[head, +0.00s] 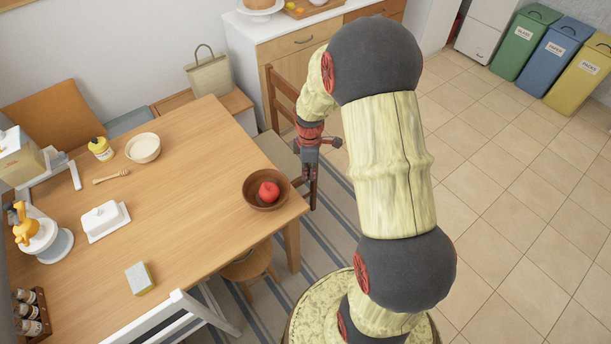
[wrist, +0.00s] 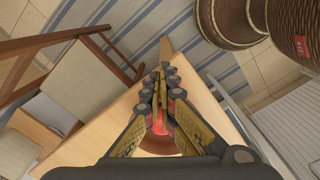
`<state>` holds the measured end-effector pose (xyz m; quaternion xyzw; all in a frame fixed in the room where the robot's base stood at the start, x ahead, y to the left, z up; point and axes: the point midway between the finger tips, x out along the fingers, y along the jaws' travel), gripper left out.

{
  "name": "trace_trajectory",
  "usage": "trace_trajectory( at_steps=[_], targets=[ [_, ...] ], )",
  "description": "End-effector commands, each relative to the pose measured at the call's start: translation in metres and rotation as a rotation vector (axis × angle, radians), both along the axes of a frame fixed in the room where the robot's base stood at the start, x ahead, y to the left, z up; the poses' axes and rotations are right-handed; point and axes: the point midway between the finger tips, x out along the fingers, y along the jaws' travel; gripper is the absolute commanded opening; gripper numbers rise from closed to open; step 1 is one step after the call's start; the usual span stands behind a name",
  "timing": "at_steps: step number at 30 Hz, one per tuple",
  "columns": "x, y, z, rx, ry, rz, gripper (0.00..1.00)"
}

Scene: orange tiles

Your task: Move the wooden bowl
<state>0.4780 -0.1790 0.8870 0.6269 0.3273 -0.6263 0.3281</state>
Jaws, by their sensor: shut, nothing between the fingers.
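The wooden bowl (head: 262,205) is dark brown and round, and stands upright near the table's right corner. A red apple (head: 268,191) lies in it. My gripper (head: 312,180) is just right of the bowl in the head view, close to the table's edge and apart from the bowl. Its fingers point down and are shut with nothing between them. In the wrist view my gripper (wrist: 162,75) shows its fingers together, with part of the bowl (wrist: 156,145) and some red of the apple low behind them. Most of the bowl is hidden there.
The wooden table (head: 190,180) also bears a cream bowl (head: 143,148), a honey dipper (head: 111,176), a butter dish (head: 104,220) and a sponge (head: 140,278). A wooden chair (head: 281,92) stands behind my gripper. A stool (head: 248,267) is beneath the table's edge. Tiled floor is open at right.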

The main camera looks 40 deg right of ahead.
Motion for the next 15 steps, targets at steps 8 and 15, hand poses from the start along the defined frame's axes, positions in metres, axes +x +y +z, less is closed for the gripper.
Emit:
trace_trajectory(
  at_steps=[8, 15],
  targets=[
    [-0.001, 0.001, -0.059, 0.001, 0.004, -0.001, 0.0],
    [0.011, 0.016, -0.079, -0.001, -0.001, 0.002, 0.0]
  ],
)
